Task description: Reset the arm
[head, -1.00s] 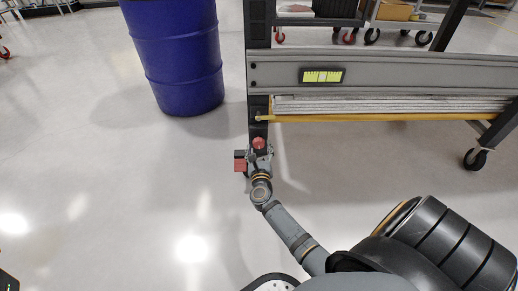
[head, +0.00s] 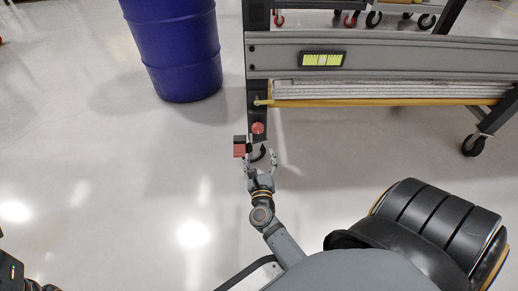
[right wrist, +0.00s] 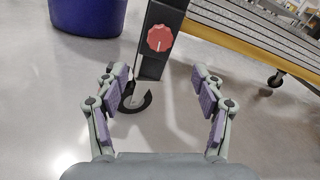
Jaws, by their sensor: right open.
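My right gripper (head: 260,159) is open and empty, just in front of the dark upright post of the mirror fixture. A round red knob (head: 258,128) sits low on that post, beyond the fingertips and apart from them. In the right wrist view the open fingers, with purple pads, frame a free gap (right wrist: 160,80). The red knob (right wrist: 160,39) shows above this gap, with a white pointer mark. A black caster (right wrist: 134,97) is seen between the fingers, below the knob. My left gripper is not recognisable in either view.
A red and black block (head: 239,147) shows just left of my right gripper. A blue drum (head: 175,50) stands at the back left. The fixture's grey beam (head: 410,60) carries a yellow-green level (head: 323,59). A caster (head: 474,145) stands right.

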